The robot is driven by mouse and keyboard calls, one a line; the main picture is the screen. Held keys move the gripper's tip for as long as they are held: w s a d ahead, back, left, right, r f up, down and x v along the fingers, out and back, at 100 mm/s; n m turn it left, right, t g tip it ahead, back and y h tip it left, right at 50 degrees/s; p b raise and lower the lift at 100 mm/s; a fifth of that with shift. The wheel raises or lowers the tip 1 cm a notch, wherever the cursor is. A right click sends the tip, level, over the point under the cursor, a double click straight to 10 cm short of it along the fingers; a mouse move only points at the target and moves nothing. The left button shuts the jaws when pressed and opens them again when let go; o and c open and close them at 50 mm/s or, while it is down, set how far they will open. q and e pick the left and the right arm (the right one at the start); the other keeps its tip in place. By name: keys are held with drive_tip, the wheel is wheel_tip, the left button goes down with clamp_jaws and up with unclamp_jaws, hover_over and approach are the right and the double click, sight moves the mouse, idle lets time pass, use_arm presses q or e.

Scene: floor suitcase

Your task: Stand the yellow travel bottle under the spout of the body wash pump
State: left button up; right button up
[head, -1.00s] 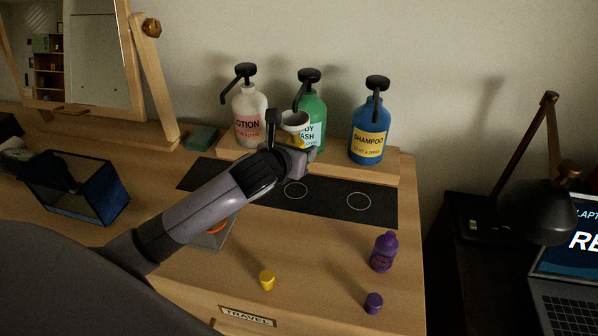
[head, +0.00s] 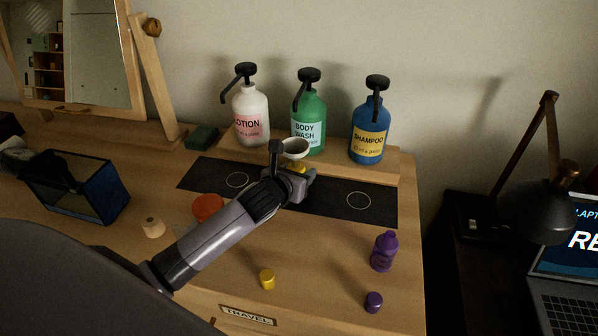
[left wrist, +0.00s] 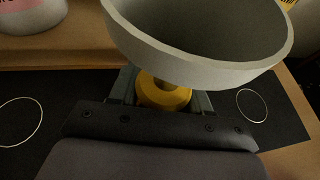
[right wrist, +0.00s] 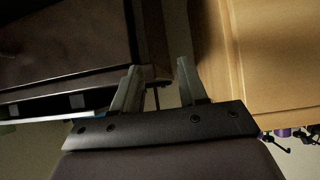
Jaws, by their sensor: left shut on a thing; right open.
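The yellow travel bottle (head: 296,167) is in my left gripper (head: 300,178), over the black mat in front of the body wash pump. A pale funnel (head: 293,149) sits on top of the bottle. The left wrist view shows the bottle's yellow shoulder (left wrist: 163,94) between the fingers and the wide funnel (left wrist: 200,50) above it. The green body wash pump (head: 308,118) stands on the wooden shelf, its black spout (head: 299,96) pointing forward and down. Whether the bottle's base touches the mat is hidden. My right gripper (right wrist: 158,88) is open and empty, away from the mat.
The lotion pump (head: 250,115) and blue shampoo pump (head: 369,132) flank the body wash. A purple bottle (head: 384,252), purple cap (head: 373,302) and yellow cap (head: 267,279) stand on the dresser front. An orange-red lidded container (head: 208,207) is partly behind my left arm.

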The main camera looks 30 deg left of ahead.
use_arm(q)
drive_tip(key=o, duration=1)
drive_tip(key=shift+f, duration=0.1)
drive_tip(key=shift+o, duration=0.2)
drive_tip(key=shift+r, duration=0.2)
drive_tip(key=v, duration=1.2)
drive_tip(key=shift+f, duration=0.1)
